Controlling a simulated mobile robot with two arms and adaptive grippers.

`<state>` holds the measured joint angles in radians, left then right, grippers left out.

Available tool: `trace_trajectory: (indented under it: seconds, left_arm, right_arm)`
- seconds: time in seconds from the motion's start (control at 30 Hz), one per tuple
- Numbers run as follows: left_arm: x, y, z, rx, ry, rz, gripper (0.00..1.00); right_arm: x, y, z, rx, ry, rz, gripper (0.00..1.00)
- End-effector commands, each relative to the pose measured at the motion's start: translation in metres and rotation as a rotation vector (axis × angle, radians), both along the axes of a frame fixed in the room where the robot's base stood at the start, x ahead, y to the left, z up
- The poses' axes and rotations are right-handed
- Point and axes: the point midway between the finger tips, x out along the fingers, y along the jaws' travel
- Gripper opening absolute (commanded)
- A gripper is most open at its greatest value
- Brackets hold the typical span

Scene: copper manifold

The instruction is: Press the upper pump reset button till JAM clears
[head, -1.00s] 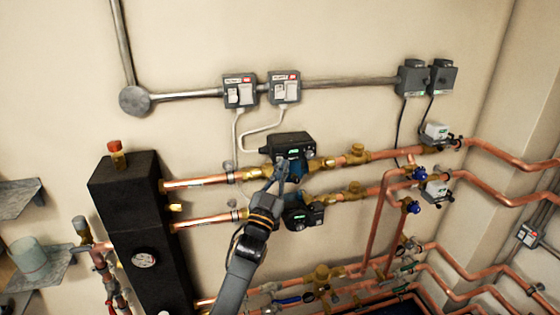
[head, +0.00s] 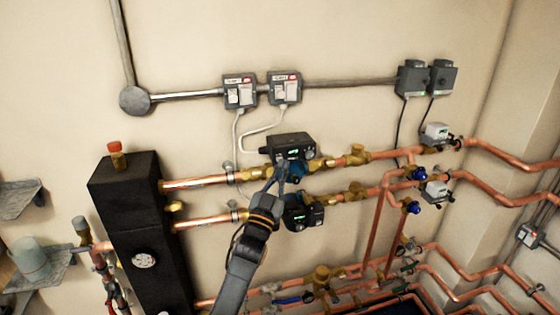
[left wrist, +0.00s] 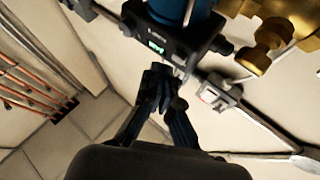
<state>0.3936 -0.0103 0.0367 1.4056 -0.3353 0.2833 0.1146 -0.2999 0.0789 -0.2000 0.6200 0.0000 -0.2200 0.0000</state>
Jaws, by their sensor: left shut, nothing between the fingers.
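The upper pump (head: 291,144) is a dark control box on a blue body, set in the upper copper line, with a small lit green display on its face. The lower pump (head: 303,213) sits below it and also shows green light. My left gripper (head: 284,168) is shut and empty, its fingers close in front of the upper pump's lower face. In the left wrist view, a pump face (left wrist: 160,45) with a lit green display lies just beyond the shut fingertips (left wrist: 160,76). I cannot tell whether they touch it. The display text and reset button are too small to make out.
Copper pipes with brass fittings run right from the black vertical tank (head: 130,215). Switch boxes (head: 240,91) and conduit are on the wall above. Valve actuators (head: 434,134) stand at the right.

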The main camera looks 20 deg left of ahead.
Motion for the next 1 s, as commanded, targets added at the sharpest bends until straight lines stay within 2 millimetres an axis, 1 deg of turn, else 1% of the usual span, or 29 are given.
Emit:
trace_trajectory:
  seconds: [0.27, 1.0]
  left_arm:
    - [0.0068, 0.0049, -0.0001, 0.001, 0.0, 0.0, 0.0]
    - [0.0103, 0.0071, -0.0001, 0.001, 0.0, 0.0, 0.0]
  right_arm:
    - [-0.0001, -0.0007, -0.0056, -0.001, 0.0, 0.0, 0.4]
    - [-0.0002, -0.0012, -0.0081, -0.001, 0.001, 0.0, 0.4]
